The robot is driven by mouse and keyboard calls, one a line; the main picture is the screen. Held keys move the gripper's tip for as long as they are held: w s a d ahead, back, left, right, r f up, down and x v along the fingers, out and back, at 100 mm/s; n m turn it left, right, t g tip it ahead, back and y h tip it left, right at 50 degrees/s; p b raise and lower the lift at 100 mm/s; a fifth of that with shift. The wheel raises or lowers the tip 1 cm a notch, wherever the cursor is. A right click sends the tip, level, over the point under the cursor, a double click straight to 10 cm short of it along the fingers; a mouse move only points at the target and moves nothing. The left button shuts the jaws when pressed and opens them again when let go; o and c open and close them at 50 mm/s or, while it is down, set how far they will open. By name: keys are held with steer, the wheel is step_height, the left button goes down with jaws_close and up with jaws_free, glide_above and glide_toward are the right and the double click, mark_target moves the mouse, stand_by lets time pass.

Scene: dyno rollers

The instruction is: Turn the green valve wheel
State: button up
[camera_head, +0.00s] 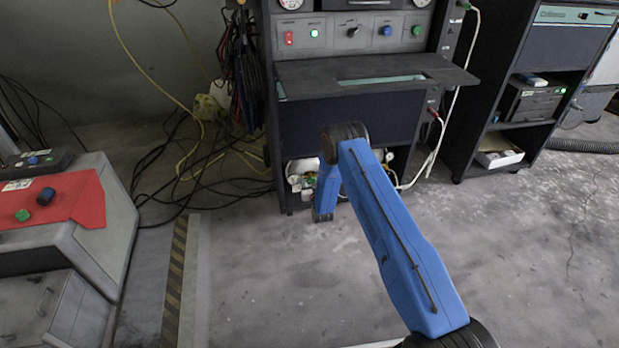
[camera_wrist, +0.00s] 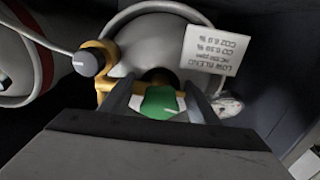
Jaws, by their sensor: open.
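The green valve wheel (camera_wrist: 159,103) shows in the wrist view, partly hidden by the body of my gripper. My gripper (camera_wrist: 158,87) is open, with one finger on each side of the green wheel. I cannot tell whether either finger touches it. The wheel is in front of the rounded grey top of a cylinder (camera_wrist: 146,50), near a brass fitting (camera_wrist: 99,62) with a grey knob (camera_wrist: 87,62). In the head view my blue arm reaches down to the low opening of the dark cabinet (camera_head: 345,118), and my gripper cannot be made out there.
A white printed tag (camera_wrist: 216,49) hangs right of the wheel, and a small gauge (camera_wrist: 228,106) is close to the right finger. Another red-and-white rounded body (camera_wrist: 20,60) is at left. Cables (camera_head: 165,165) lie left of the cabinet. Open floor (camera_head: 540,235) is at right.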

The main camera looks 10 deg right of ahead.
steer(key=shift+c, duration=0.6)
steer(key=c, duration=0.9)
steer(key=shift+m, duration=0.4)
steer(key=m, duration=0.7)
steer(key=shift+a, duration=0.1)
steer(key=m, duration=0.4)
steer(key=shift+m, duration=1.9)
